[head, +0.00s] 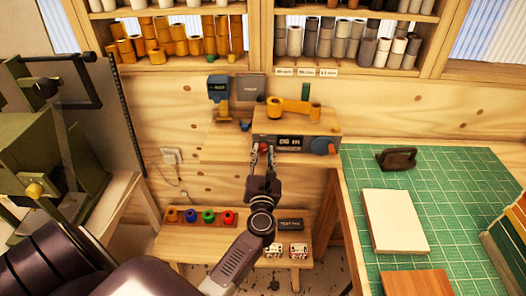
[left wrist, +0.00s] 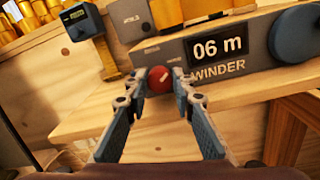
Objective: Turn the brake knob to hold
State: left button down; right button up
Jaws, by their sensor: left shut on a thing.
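The winder (head: 296,143) is a grey-fronted unit on a wooden shelf; in the left wrist view its display (left wrist: 218,47) reads 06 m above the word WINDER. The small round red brake knob (left wrist: 160,79) is at the left end of its front, with a short pale mark on its face. My left gripper (head: 263,149) reaches up to the front of the winder. In the left wrist view its two fingers (left wrist: 159,84) are closed on the knob, one on each side. I cannot read any lettering by the knob. My right gripper is not in view.
A large blue dial (head: 321,146) is at the winder's right end. Foil rolls (head: 290,108) sit on top. A dark device with a display (head: 218,88) stands at the left. A green cutting mat (head: 455,240) covers the right table. A low bench (head: 200,245) is below.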

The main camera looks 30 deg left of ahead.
pick_arm(q)
jog(key=shift+m, duration=0.6)
jog(key=c, duration=1.6)
grip_release()
jog(key=shift+s+d, duration=0.1)
jog(key=v, duration=1.2)
